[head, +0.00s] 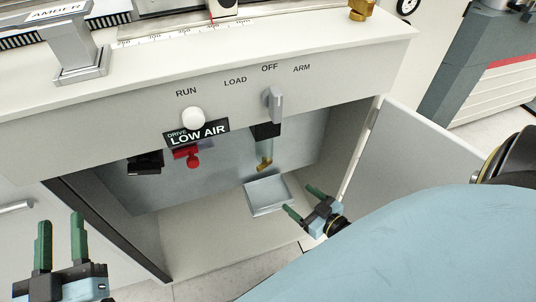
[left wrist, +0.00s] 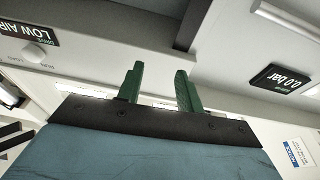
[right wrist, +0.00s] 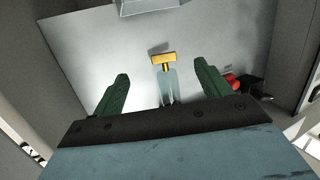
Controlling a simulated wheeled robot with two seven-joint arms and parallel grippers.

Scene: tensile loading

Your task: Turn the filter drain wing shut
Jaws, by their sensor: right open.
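The filter drain wing is a small brass piece (head: 264,163) under a clear filter bowl (head: 266,145), inside the open cabinet below the panel. In the right wrist view the brass wing (right wrist: 163,61) lies crosswise, with the bowl (right wrist: 168,86) behind it, between and beyond the fingers. My right gripper (head: 304,203) is open and empty, below and to the right of the wing, at the cabinet opening; its green fingers (right wrist: 160,85) do not touch the wing. My left gripper (head: 60,240) has its fingers apart with nothing between them, outside the cabinet at lower left; they also show in its wrist view (left wrist: 157,85).
A shallow metal tray (head: 268,208) stands on the cabinet floor below the wing. A red valve knob (head: 192,160) hangs left of the filter. The cabinet door (head: 410,155) stands open at right. A white button (head: 193,118) and grey selector (head: 274,102) are on the panel above.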

